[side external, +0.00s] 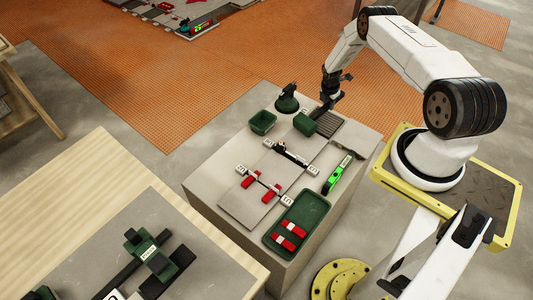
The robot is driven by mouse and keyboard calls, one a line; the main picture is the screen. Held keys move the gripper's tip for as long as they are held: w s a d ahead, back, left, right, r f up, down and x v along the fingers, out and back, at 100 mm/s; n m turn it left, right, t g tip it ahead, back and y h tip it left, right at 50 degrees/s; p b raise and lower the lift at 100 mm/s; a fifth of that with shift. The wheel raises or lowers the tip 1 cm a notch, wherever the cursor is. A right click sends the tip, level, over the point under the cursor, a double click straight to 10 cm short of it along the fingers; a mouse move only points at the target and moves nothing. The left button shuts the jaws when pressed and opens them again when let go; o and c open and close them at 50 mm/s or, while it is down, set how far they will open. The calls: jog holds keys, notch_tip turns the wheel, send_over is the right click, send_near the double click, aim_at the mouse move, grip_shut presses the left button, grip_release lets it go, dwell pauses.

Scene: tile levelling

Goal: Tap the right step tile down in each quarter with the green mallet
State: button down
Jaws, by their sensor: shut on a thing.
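My gripper (331,97) is above the far part of the grey work block, shut on the dark handle of the green mallet. The mallet's dark green head (305,124) hangs low over the far tiles; I cannot tell whether it touches one. The right step tile (309,149) appears as a flat grey slab near the mallet head, partly hidden by it. A nearer grey tile (240,207) lies toward the front left. White clips (268,143) and red wedges (269,194) sit along the joints.
A bright green level (335,179) lies at the block's right side. A green tray (273,239) holds red-and-white wedges in front. A green open box (262,122) and a dark green round-based tool (287,103) stand at the back. A wooden table (75,185) is at left.

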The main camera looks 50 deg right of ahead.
jog(key=shift+r, duration=1.8)
jog(key=shift+d+f, duration=0.1)
jog(key=shift+f, duration=2.15)
jog(key=shift+r, duration=2.55)
jog(key=shift+r, duration=0.1)
jog(key=s+r, duration=0.4)
jog(key=s, duration=0.2)
jog(key=shift+s+r, duration=0.15)
jog(key=shift+r, duration=0.15)
